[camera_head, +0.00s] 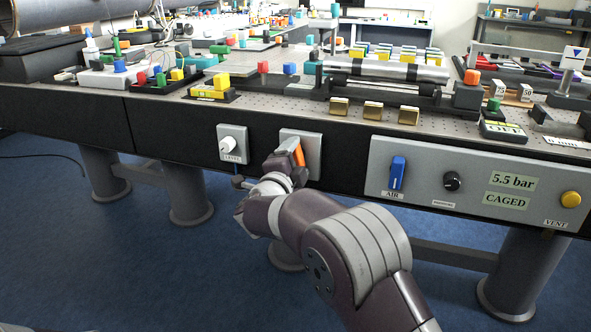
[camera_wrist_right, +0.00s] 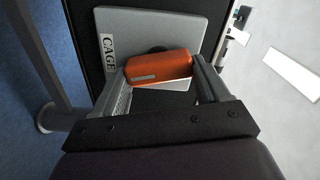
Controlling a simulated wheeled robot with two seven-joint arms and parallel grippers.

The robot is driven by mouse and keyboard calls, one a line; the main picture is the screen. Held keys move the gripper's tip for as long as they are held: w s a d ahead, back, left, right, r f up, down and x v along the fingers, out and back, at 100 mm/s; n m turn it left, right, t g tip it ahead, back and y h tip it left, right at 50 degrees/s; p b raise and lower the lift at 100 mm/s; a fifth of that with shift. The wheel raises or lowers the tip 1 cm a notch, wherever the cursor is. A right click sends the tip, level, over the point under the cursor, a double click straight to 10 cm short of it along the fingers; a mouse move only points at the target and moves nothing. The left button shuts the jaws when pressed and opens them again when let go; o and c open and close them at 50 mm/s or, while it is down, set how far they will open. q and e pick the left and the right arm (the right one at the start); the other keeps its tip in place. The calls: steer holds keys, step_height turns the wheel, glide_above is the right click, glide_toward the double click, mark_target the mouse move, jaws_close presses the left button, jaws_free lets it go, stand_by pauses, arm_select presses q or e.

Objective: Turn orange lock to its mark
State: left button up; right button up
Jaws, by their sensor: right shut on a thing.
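The orange lock (camera_head: 298,154) is a bar-shaped handle on a grey plate (camera_head: 313,143) on the table's front face. In the right wrist view the orange lock (camera_wrist_right: 158,67) lies nearly level across the picture, with a light stripe on its face. A "CAGE" label (camera_wrist_right: 108,52) is on the left edge of the plate there. My right gripper (camera_head: 292,163) is shut on the orange lock; in the wrist view its fingers (camera_wrist_right: 162,72) are at the two ends of the handle. I cannot make out a target mark on the plate. My left gripper is not in view.
A white knob (camera_head: 228,144) on another plate is just left. To the right, a grey panel (camera_head: 420,185) carries a blue AIR handle (camera_head: 397,172), a black knob (camera_head: 452,181), a "CAGED" display (camera_head: 506,201) and a yellow VENT button (camera_head: 571,199).

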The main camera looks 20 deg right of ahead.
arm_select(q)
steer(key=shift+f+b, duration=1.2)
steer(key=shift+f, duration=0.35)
arm_select(e)
steer(key=shift+f+m, duration=0.25)
steer(key=shift+m, duration=1.35)
steer(key=o, duration=1.1)
steer(key=shift+r, duration=0.1)
steer(key=shift+c, duration=0.2)
arm_select(q)
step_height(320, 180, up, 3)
steer(key=p, duration=0.3)
arm_select(e)
steer(key=v, duration=1.2)
steer(key=shift+s+a, duration=0.2)
steer(key=shift+s, duration=0.1)
